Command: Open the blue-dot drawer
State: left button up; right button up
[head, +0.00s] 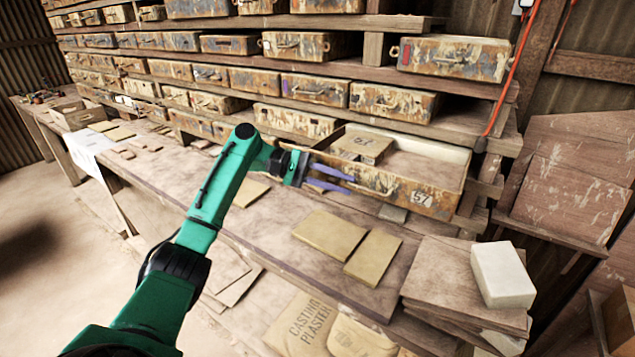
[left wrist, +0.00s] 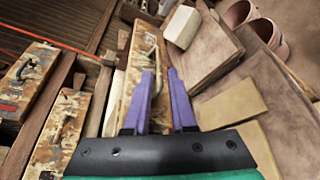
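A drawer (head: 432,199) marked 57 stands pulled out of the rack, with a block (head: 362,146) inside. Its front is patchy brown and cream; I cannot see a blue dot on it. My right gripper is not in view.
Several closed drawers fill the rack. One upper drawer (head: 455,58) has a red mark. An orange cord (head: 511,70) hangs at the right.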

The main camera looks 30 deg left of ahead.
pick_arm(q)
jog(key=b+v, duration=0.2)
jog(key=v, duration=0.6)
jog(key=shift+a, duration=0.35)
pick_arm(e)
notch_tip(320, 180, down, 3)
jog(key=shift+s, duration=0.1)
pick_arm(q)
jog(key=shift+s, duration=0.15)
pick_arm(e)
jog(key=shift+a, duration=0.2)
